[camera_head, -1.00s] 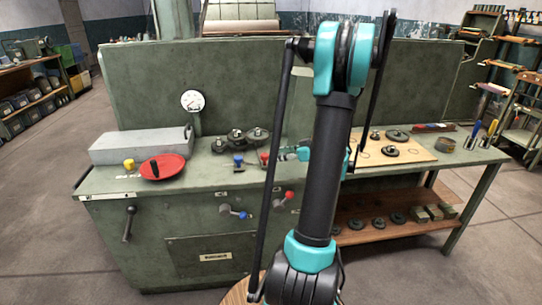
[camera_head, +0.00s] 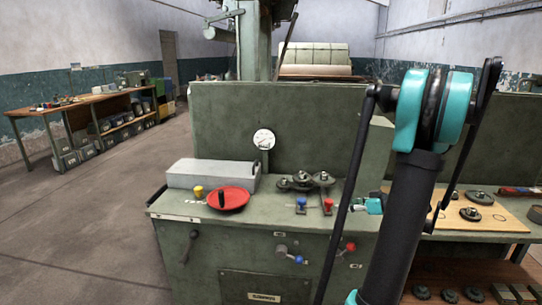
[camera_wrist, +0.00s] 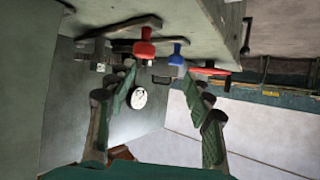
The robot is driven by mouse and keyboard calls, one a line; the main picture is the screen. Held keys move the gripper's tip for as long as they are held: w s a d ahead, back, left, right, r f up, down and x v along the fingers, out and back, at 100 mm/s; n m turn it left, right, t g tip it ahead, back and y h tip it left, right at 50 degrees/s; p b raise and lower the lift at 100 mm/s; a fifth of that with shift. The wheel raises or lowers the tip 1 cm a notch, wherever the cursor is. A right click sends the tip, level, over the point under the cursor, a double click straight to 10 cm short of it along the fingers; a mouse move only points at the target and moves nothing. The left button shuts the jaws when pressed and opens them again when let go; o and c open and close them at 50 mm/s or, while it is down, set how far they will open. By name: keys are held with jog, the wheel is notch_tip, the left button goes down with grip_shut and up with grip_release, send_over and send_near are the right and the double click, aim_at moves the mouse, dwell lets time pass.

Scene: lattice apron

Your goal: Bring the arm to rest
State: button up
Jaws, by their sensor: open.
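My arm (camera_head: 408,210) stands upright on the right of the head view, with its teal elbow at the top. My gripper (camera_wrist: 157,80) shows in the wrist view with its two dark green fingers spread and nothing between them. In the head view only a teal part at the arm's end shows past my arm, above the bench top, right of the red-knobbed lever (camera_head: 328,204). The blue-knobbed lever (camera_head: 301,204) stands left of it. Both knobs also show in the wrist view, upside down beyond the fingers, red (camera_wrist: 145,48) and blue (camera_wrist: 177,57).
The green machine bench (camera_head: 215,262) bears a grey block (camera_head: 205,172), a red dish (camera_head: 229,198), a yellow knob (camera_head: 198,191) and dark discs (camera_head: 303,180). A gauge (camera_head: 264,139) stands before the back panel. A wooden board (camera_head: 500,222) lies right. Floor at left is clear.

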jog(key=s+a+f+m+g+h, duration=0.2)
jog(key=s+a, duration=0.3)
jog(key=a, duration=0.2)
jog(key=s+a+f+m+g+h, duration=0.1)
jog(key=s+a+f+g, duration=0.15)
jog(key=s+a, duration=0.4)
jog(key=s+a+f+m+h, duration=0.1)
jog(key=s+m+h, duration=0.1)
jog(key=s, duration=0.4)
jog(key=s+a+f+m+g+h, duration=0.1)
jog(key=s+f+h, duration=0.1)
jog(key=s, duration=0.3)
jog(key=shift+s+a+m+h, duration=0.35)
jog(key=shift+s+m+h, duration=0.05)
jog(key=shift+h, duration=0.1)
